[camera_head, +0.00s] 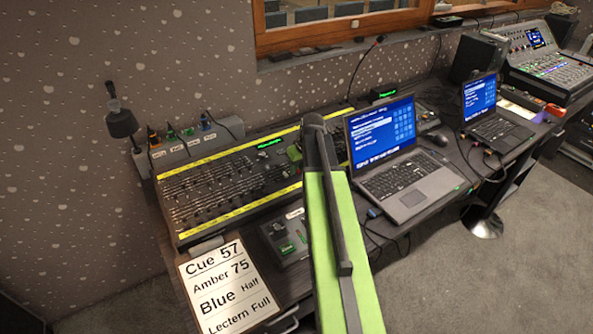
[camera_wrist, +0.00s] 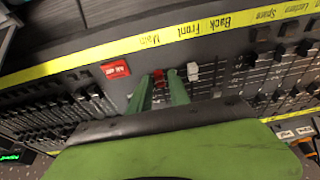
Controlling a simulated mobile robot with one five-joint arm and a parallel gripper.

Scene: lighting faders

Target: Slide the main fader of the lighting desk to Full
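The lighting desk (camera_head: 225,185) is a long dark panel with yellow label strips and many faders. In the wrist view, the main fader's red cap (camera_wrist: 162,73) sits near the strip label "Main" (camera_wrist: 150,40). My gripper (camera_wrist: 160,80) has its two green fingers on either side of this cap, tips at its level. The fingers are apart, but whether they press on the cap is unclear. The fader's slot is mostly hidden by the fingers and wrist.
A white fader cap (camera_wrist: 192,70) stands just right of the red one. A red button (camera_wrist: 115,69) lies to the left, and black faders (camera_wrist: 265,75) farther right. An open laptop (camera_head: 395,160) stands close to my arm. A cue card (camera_head: 228,285) lies at the front.

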